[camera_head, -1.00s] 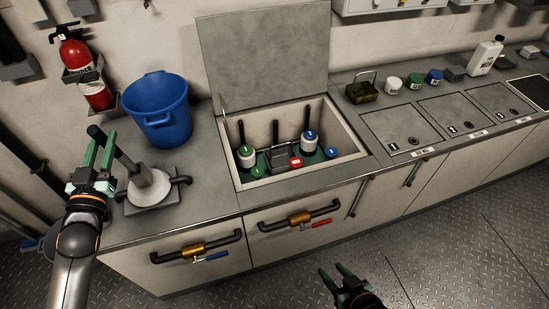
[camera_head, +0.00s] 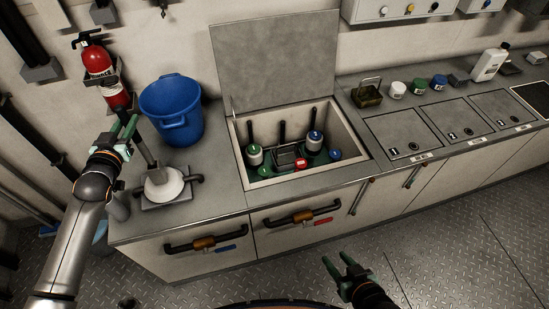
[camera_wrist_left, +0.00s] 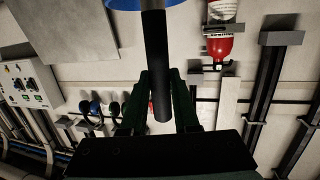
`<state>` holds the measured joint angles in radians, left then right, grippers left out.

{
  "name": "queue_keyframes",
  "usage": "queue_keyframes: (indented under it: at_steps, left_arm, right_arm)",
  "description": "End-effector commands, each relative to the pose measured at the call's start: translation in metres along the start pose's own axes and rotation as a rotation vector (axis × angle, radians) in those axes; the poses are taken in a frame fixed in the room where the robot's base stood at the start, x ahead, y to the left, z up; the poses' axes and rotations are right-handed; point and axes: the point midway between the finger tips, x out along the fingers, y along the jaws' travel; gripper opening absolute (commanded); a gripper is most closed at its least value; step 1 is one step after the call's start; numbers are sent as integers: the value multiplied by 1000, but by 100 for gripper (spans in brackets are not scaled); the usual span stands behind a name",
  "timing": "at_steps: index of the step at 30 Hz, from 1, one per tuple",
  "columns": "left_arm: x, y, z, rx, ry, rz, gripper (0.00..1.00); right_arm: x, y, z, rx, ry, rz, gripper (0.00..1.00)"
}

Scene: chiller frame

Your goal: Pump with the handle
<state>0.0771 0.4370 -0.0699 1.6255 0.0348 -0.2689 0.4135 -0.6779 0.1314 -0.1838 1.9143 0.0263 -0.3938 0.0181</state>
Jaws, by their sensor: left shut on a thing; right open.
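The hand pump (camera_head: 164,184) stands on the left end of the grey counter, with a pale round body on a square base. Its dark handle (camera_head: 146,151) rises from the body, leaning up and left. My left gripper (camera_head: 129,128) is at the handle's upper end. In the left wrist view, the black handle (camera_wrist_left: 156,60) runs between the two fingers of this gripper (camera_wrist_left: 159,85), which is shut on it. My right gripper (camera_head: 341,265) is open and empty, low in front of the cabinets, apart from everything.
A blue bucket (camera_head: 172,118) stands right behind the pump. A fire extinguisher (camera_head: 97,64) hangs on the wall at the left. The open chiller well (camera_head: 262,184) with several capped containers lies to the right, its lid (camera_head: 277,65) raised. Pipe handles (camera_head: 204,241) stick out of the front.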

Motion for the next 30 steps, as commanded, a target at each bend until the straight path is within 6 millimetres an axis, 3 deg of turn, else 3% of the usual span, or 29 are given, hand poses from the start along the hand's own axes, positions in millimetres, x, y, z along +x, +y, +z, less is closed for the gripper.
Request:
queue_keyframes:
  at_steps: [14,30]
  left_arm:
    - [-1,-1,5,3,-9,-3,0]
    - [-5,-1,-31,4,2,-1,0]
  right_arm:
    - [0,0,2,0,-2,0,46]
    - [0,0,2,0,-2,0,46]
